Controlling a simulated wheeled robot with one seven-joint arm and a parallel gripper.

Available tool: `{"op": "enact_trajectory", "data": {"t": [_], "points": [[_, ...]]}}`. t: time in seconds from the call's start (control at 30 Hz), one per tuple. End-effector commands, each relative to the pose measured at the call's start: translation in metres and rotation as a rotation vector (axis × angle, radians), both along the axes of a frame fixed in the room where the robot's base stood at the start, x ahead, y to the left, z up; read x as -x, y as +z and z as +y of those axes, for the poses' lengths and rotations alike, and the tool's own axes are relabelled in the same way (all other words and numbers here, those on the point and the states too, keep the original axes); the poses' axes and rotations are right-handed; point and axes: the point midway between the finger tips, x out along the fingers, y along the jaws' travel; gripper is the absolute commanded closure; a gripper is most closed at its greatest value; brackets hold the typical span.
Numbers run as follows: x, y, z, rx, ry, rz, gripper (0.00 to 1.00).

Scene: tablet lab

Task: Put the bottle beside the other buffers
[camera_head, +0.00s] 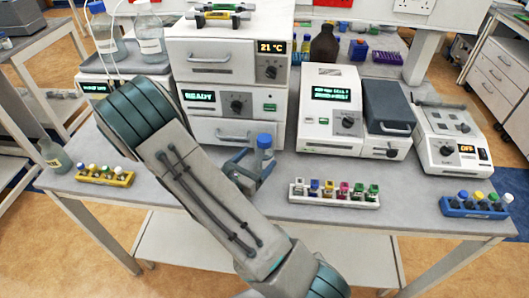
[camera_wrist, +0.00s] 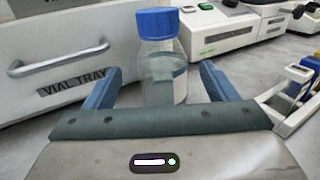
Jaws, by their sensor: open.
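A clear bottle with a blue cap (camera_head: 264,142) stands upright on the bench in front of the stacked white instrument. My gripper (camera_head: 252,168) is low at the bench with its blue fingers around the bottle. In the wrist view the bottle (camera_wrist: 162,62) is between the open fingers (camera_wrist: 160,78), with a visible gap on each side. Two larger clear bottles, one blue-capped (camera_head: 104,34) and one white-capped (camera_head: 150,36), stand on the white unit at the back left. Which are the other buffers is not marked.
A white rack of colored-cap vials (camera_head: 334,201) lies right of my gripper. A yellow vial rack (camera_head: 104,178) is left and a blue one (camera_head: 474,212) far right. White instruments (camera_head: 330,112) line the back.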

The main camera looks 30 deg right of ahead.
Motion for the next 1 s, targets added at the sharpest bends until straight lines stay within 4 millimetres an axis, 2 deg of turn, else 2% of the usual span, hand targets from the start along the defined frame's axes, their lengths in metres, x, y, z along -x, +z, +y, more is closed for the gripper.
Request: {"op": "enact_trajectory", "data": {"t": [0.2,0.33,0.53,0.57,0.7,0.77,0.8,1.0], "points": [[-0.014,0.005,-0.031,0.001,-0.005,0.000,0.21],[-0.018,0.003,-0.038,-0.001,-0.003,0.000,0.21],[-0.019,0.002,-0.038,-0.001,-0.001,0.000,0.21],[-0.019,0.002,-0.038,-0.001,-0.001,0.000,0.24],[-0.018,0.002,-0.038,-0.001,-0.001,0.000,0.63],[-0.018,0.002,-0.038,-0.001,-0.001,0.000,0.79],[-0.019,0.003,-0.038,0.000,-0.002,-0.001,0.84],[-0.018,0.003,-0.038,0.000,-0.002,-0.001,0.84]]}}
